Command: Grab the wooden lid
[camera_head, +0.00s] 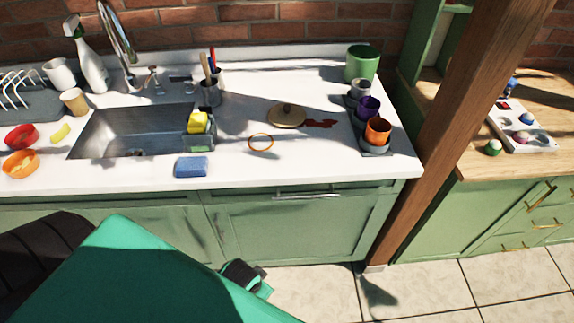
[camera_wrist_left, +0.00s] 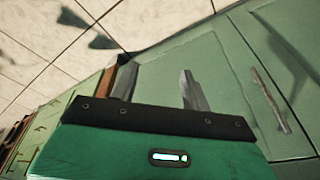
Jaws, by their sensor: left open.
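The round wooden lid (camera_head: 287,117) lies on the white countertop (camera_head: 235,165), right of the sink, with a small knob on top. My left arm comes in from the lower left, and its gripper (camera_head: 246,278) is low in front of the green cabinets, below the counter edge and well apart from the lid. In the left wrist view the left gripper (camera_wrist_left: 160,85) shows two fingers spread apart with nothing between them. The lid is not in that view. My right gripper is in neither view.
A blue sponge (camera_head: 191,167) is at the front edge. Colored cups, including an orange one (camera_head: 377,131), stand to the right beside a wooden post (camera_head: 455,110). The sink (camera_head: 125,140) is left.

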